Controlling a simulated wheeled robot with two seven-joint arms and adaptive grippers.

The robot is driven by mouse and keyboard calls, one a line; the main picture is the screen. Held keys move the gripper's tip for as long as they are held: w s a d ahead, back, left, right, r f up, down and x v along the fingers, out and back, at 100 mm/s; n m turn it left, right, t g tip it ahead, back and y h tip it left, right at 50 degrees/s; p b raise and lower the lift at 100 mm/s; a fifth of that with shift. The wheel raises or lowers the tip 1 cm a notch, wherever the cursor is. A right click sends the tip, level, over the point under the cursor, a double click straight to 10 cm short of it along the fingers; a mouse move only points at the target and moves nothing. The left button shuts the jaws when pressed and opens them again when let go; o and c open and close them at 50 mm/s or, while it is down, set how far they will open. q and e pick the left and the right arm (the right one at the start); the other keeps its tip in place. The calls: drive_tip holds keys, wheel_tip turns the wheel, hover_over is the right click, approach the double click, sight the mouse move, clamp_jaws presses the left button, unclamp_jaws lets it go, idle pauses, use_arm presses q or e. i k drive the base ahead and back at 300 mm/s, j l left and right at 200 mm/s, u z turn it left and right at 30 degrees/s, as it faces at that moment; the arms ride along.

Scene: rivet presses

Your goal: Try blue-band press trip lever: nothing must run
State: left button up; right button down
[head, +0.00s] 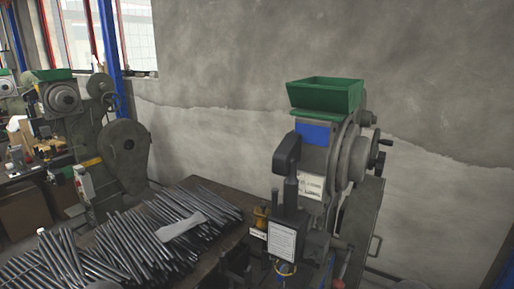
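The blue-band press (312,160) stands right of centre in the head view, grey-green with a green hopper (325,95) on top. A blue band (313,132) is on its front, below the hopper. A black upright handle-like part (288,155) stands at its front left; I cannot tell whether it is the trip lever. A white label plate (282,242) is on the dark box below. The press's lower part is cut off by the frame's bottom edge. Neither of my grippers is in view. I see no clear sign of the press running.
Another press (75,120) with a green hopper stands at the left. A concrete wall (220,60) closes off the back.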

sight(344, 267)
drive_tip(key=u, duration=0.35)
drive_tip(key=l+u, duration=0.45)
drive_tip(key=k+l+u, duration=0.15)
drive_tip(key=l+u, duration=0.3)
drive_tip(key=k+l+u, duration=0.2)
drive_tip(key=l+u, duration=0.25)
drive_tip(key=k+l, duration=0.2)
drive_tip(key=l, duration=0.2)
drive_tip(key=k+l, duration=0.25)
drive_tip(key=k+l+u, duration=0.1)
drive_tip(key=k+l, duration=0.15)
drive_tip(key=l, duration=0.25)
